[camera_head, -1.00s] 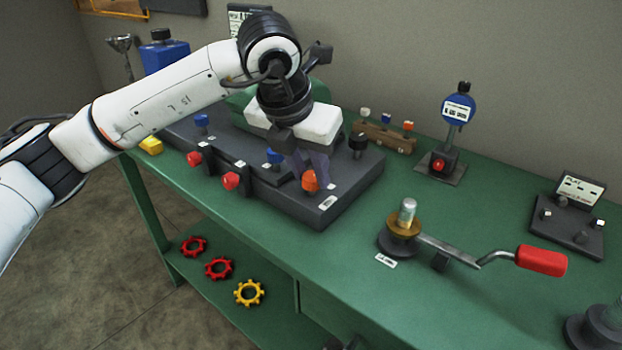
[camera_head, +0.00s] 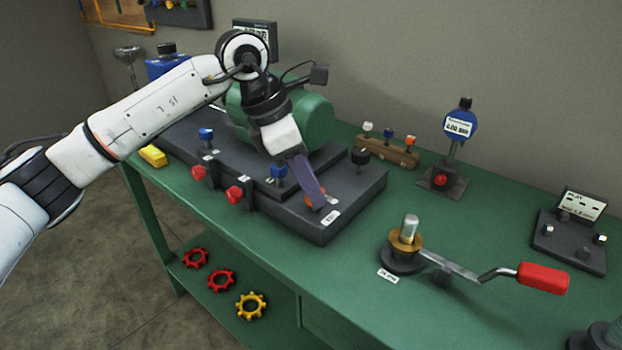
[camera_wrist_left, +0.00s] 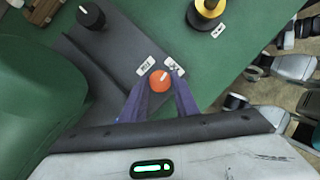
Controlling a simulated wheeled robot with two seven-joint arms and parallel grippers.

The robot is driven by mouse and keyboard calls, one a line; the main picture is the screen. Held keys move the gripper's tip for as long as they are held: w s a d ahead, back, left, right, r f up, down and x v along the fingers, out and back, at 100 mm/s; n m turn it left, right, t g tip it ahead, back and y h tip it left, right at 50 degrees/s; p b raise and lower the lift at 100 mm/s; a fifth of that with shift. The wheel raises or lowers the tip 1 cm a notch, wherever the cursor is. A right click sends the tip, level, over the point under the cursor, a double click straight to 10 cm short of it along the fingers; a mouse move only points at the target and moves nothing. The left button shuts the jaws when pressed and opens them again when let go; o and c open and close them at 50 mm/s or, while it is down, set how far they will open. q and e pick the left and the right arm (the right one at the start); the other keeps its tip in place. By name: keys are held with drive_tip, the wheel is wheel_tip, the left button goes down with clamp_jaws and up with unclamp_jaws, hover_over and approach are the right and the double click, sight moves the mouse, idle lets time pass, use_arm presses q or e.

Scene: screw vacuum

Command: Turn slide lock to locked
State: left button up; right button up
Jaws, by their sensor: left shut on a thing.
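An orange knob (camera_wrist_left: 159,80) with a white mark on top stands on the dark base plate (camera_head: 358,196), between two small white labels (camera_wrist_left: 145,65) whose text is too small to read for sure. The mark points up and right in the left wrist view, towards the right label (camera_wrist_left: 174,66). My left gripper (camera_wrist_left: 158,98) is shut on this knob, with a purple finger on each side. In the head view, the fingers of the left gripper (camera_head: 316,198) slant down over the knob and hide most of it. My right gripper is not in view.
A blue knob (camera_head: 278,173) and a black knob (camera_head: 360,157) stand close to the fingers on the same base. A green rounded housing (camera_head: 312,122) rises behind the gripper. The crank with a red handle (camera_head: 542,278) is to the right, with clear green table (camera_head: 460,225) around it.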

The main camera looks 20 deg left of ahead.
use_arm(q)
drive_tip(key=shift+m, duration=0.5)
drive_tip(key=shift+g, duration=0.3)
drive_tip(key=o, duration=1.1)
drive_tip(key=shift+c, duration=0.2)
drive_tip(key=shift+a+r, duration=0.1)
drive_tip(key=p+v, duration=0.1)
drive_tip(key=v, duration=0.9)
